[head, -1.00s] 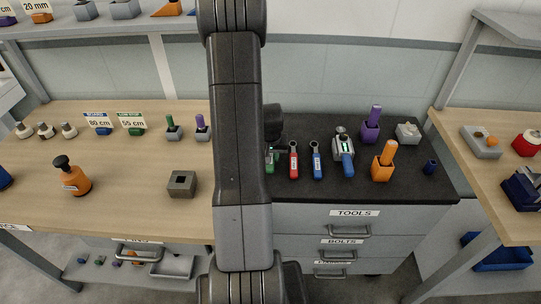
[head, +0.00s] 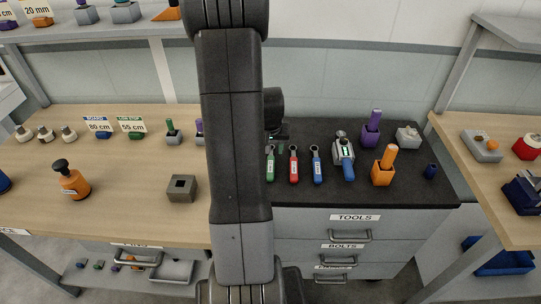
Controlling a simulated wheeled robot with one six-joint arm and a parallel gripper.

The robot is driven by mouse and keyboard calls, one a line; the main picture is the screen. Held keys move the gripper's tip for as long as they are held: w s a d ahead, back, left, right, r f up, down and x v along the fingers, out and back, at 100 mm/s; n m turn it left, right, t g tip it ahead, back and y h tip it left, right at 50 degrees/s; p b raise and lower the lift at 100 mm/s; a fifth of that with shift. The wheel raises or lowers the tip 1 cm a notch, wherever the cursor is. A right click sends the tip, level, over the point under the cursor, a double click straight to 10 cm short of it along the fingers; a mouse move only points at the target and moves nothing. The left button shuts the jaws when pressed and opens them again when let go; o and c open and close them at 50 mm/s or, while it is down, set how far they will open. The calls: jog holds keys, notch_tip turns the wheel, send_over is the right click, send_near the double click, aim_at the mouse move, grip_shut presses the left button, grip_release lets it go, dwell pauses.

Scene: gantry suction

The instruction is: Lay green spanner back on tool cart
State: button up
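The green spanner (head: 270,163) lies on the black top of the tool cart (head: 330,196), left of the red spanner (head: 293,164) and the blue spanner (head: 317,165). The three lie roughly parallel, ring ends away from me. My gripper (head: 280,133) shows only in part as a dark shape behind my arm, just beyond the green spanner's ring end. Its fingers cannot be made out, and no tool is seen in it.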

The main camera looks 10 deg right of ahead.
jog(key=shift+v, duration=2.45)
